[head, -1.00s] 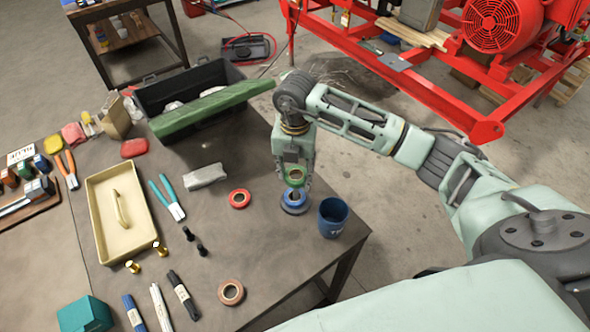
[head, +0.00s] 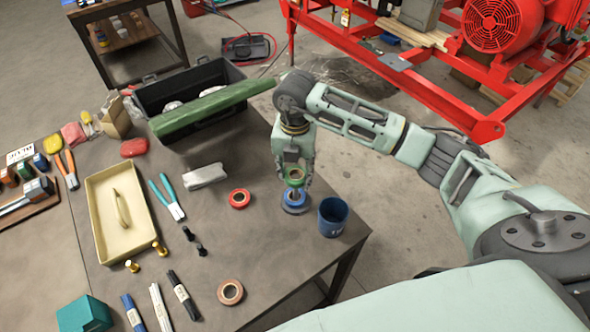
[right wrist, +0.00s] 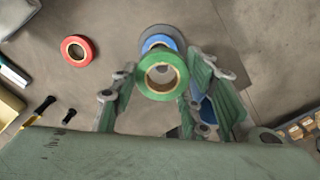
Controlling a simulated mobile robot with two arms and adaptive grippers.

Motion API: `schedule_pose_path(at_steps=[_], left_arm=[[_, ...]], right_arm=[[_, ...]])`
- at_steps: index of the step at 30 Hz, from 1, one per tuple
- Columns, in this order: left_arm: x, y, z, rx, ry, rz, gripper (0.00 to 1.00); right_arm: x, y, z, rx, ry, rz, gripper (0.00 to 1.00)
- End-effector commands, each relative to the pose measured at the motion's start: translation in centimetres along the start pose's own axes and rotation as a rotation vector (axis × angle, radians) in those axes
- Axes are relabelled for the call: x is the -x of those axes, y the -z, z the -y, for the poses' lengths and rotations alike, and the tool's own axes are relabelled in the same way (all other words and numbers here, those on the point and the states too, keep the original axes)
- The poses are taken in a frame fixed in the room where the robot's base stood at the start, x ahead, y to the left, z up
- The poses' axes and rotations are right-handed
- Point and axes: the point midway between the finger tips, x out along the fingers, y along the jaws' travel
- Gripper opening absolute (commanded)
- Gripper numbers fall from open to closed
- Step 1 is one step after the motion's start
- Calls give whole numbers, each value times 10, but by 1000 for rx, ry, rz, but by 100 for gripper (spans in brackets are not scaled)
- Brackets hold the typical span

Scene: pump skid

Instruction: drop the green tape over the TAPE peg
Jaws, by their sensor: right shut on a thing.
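The green tape (head: 295,182) is a ring held level in my right gripper (head: 294,177). In the right wrist view the green tape (right wrist: 181,76) sits between the fingers, with its hole facing the camera. A blue tape (head: 295,208) lies low on a dark round base directly below it. The blue tape (right wrist: 158,41) shows partly behind the green one in the right wrist view. The peg is mostly hidden by the tape and gripper, and I cannot tell whether its tip is inside the green ring. My left gripper is out of view.
A dark blue cup (head: 333,217) stands close right of the blue tape, near the table edge. A red tape (head: 239,199) and a copper-coloured tape (head: 230,292) lie on the table. A grey block (head: 205,176) and an open black toolbox (head: 190,85) are farther back.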

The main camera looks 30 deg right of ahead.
Motion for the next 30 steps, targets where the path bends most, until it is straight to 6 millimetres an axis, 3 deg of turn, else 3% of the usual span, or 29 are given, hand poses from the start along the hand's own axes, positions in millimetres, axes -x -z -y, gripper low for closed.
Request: schedule_pose_path(at_steps=[12, 13, 20, 30], left_arm=[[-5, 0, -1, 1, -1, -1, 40], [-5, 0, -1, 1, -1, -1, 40], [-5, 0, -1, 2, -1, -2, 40], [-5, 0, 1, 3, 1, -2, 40]], right_arm=[[-6, 0, 0, -1, 0, 0, 21], [-6, 0, 0, -1, 0, 0, 44], [-6, 0, 0, 0, 0, 0, 64], [-4, 0, 0, 0, 0, 0, 64]])
